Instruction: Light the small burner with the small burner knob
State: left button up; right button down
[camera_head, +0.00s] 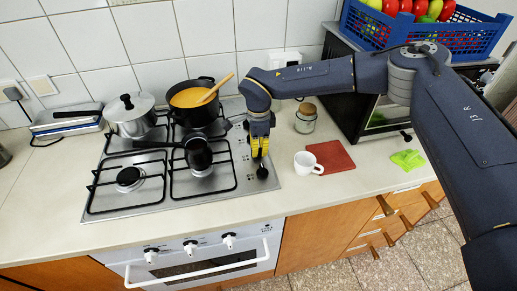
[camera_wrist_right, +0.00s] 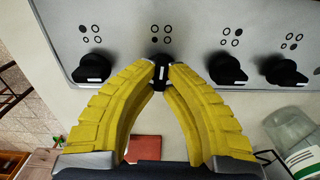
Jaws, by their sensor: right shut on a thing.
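The steel hob (camera_head: 110,205) has a row of black knobs along its right edge. My right gripper (camera_head: 259,155), with yellow fingers, reaches down over this row. In the wrist view its fingertips (camera_wrist_right: 162,67) close around a black knob (camera_wrist_right: 162,73), the second from the left. The frontmost knob (camera_head: 262,172) stands free beside the gripper, and also shows in the wrist view (camera_wrist_right: 91,68). A bare burner (camera_head: 130,176) sits front left; I see no flame. My left gripper is out of view.
Two more knobs (camera_wrist_right: 228,68) (camera_wrist_right: 287,70) stand close to the right finger. A pot of orange soup (camera_head: 193,115), a lidded steel pot (camera_head: 130,118) and a small black pan (camera_head: 198,154) stand on the hob. A glass jar (camera_head: 305,123) and white mug (camera_head: 307,163) are to the right.

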jog(key=c, duration=1.5)
grip_release()
jog(key=shift+o, duration=0.2)
notch_tip(320, 180, up, 12)
